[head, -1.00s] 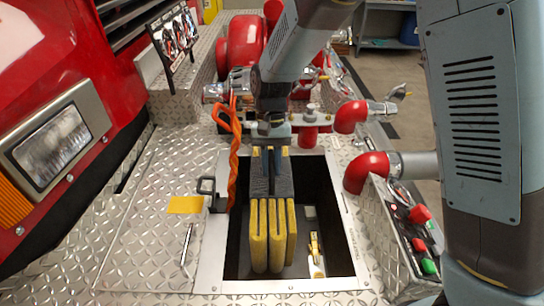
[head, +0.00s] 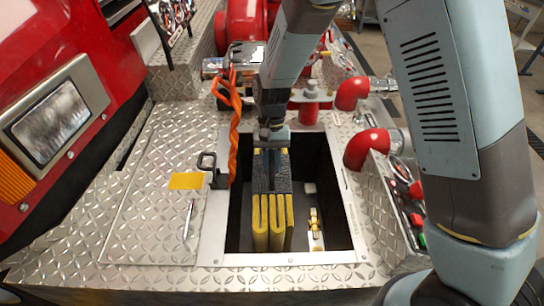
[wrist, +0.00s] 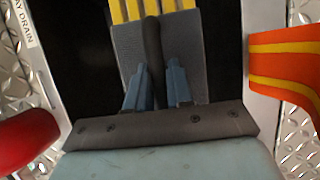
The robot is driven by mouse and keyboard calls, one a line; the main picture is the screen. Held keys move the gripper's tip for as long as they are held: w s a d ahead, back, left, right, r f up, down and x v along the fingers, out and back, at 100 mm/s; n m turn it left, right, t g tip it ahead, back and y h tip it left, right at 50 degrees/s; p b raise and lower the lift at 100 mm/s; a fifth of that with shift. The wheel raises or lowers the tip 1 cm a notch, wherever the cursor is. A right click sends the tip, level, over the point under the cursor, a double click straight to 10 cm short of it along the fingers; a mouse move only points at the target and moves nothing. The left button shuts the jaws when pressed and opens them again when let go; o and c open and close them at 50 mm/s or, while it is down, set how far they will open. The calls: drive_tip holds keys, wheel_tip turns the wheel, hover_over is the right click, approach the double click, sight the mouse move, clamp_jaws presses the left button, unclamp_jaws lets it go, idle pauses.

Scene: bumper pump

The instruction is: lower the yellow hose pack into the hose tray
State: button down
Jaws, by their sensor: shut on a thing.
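The yellow hose pack (head: 271,222), folded yellow hose with a dark grey wrap and a black strap, hangs upright in the hose tray, a dark rectangular opening with a metal rim (head: 290,258). My gripper (head: 271,140) is above the pack, shut on its strap. In the wrist view my blue fingertips (wrist: 160,85) close on the black strap, with the grey wrap and yellow folds (wrist: 150,8) beyond. The pack sits in the left-middle part of the opening. I cannot tell whether its underside touches the tray floor.
A brass and white fitting (head: 315,228) lies in the tray's right side. An orange strap (head: 234,130) hangs at the tray's left rear corner beside a black bracket (head: 212,168). Red pipe elbows (head: 366,150) and a control panel (head: 408,212) stand close on the right.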

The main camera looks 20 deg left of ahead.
drive_tip(key=shift+f, duration=7.4)
drive_tip(key=c, duration=0.5)
unclamp_jaws()
drive_tip(key=shift+r, duration=6.05)
